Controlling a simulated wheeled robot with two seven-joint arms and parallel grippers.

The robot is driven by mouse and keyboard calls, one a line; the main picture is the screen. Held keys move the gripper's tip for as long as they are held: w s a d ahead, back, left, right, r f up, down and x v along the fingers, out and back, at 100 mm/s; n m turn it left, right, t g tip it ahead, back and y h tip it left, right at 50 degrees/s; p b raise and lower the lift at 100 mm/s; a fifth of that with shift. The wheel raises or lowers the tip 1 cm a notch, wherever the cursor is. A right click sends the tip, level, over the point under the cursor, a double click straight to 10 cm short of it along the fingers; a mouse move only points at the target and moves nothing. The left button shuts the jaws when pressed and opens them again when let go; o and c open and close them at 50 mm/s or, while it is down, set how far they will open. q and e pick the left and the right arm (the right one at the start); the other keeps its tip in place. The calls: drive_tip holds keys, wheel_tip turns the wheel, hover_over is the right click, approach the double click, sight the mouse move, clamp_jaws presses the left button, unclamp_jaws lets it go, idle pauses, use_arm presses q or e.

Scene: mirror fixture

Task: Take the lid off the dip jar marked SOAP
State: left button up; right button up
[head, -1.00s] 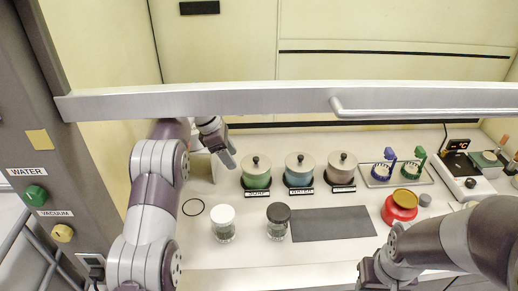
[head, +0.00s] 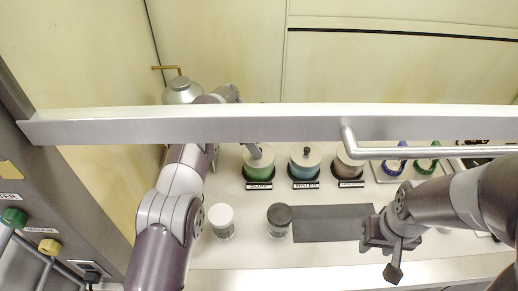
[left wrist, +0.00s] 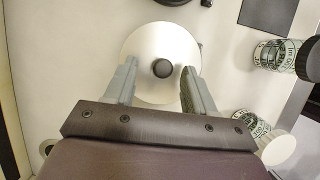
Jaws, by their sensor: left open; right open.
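The SOAP jar (head: 257,172) is green with a pale round lid and a dark knob, and its label (head: 258,186) stands in front of it. My left gripper (head: 254,151) is at the top of this jar. In the left wrist view the pale lid (left wrist: 150,42) lies below my open left gripper (left wrist: 159,69), and its dark knob (left wrist: 162,68) shows between the two fingers, with gaps at both sides. I cannot tell the height of the fingertips above the lid. My right gripper (head: 393,272) is open and empty, at the front right, away from the jars.
A blue jar (head: 304,171) labelled WATER and a brown jar (head: 345,172) stand to the right. A metal sash bar (head: 270,126) crosses above my left arm. A white-lidded jar (head: 222,222), a black-lidded jar (head: 279,221) and a dark mat (head: 325,224) lie in front.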

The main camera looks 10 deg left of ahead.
use_arm(q)
drive_tip(key=shift+d+f, duration=0.2)
drive_tip(key=shift+f, duration=0.25)
drive_tip(key=shift+d+f, duration=0.1)
drive_tip(key=shift+f, duration=0.05)
drive_tip(key=shift+s, duration=0.2)
clamp_jaws()
